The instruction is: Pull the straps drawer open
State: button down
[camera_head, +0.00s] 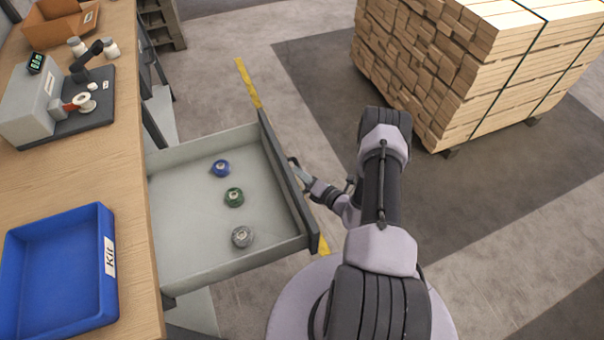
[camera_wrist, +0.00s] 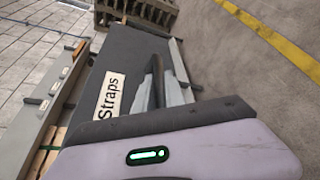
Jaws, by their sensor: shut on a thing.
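The straps drawer (camera_head: 175,235) stands well out from under the wooden bench in the head view. Three rolls lie in it: a blue roll (camera_head: 220,168), a green roll (camera_head: 234,197) and a grey roll (camera_head: 242,236). Its dark front with the "Straps" label (camera_wrist: 109,96) shows in the wrist view. My gripper (camera_head: 297,172) is at the outer side of the drawer front.
The wooden bench (camera_head: 130,180) on the left carries a blue Kit tray (camera_head: 108,290), a grey device (camera_head: 28,105) and an orange-brown box (camera_head: 60,30). A pallet stack of timber (camera_head: 440,75) stands at the upper right. Floor between drawer and timber is clear.

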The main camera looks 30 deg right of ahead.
jog(key=c, duration=1.4)
grip_release()
jog(key=p+v, duration=0.5)
jog(key=v, duration=1.2)
jog(key=shift+s, duration=0.25)
jog(key=shift+r, duration=0.1)
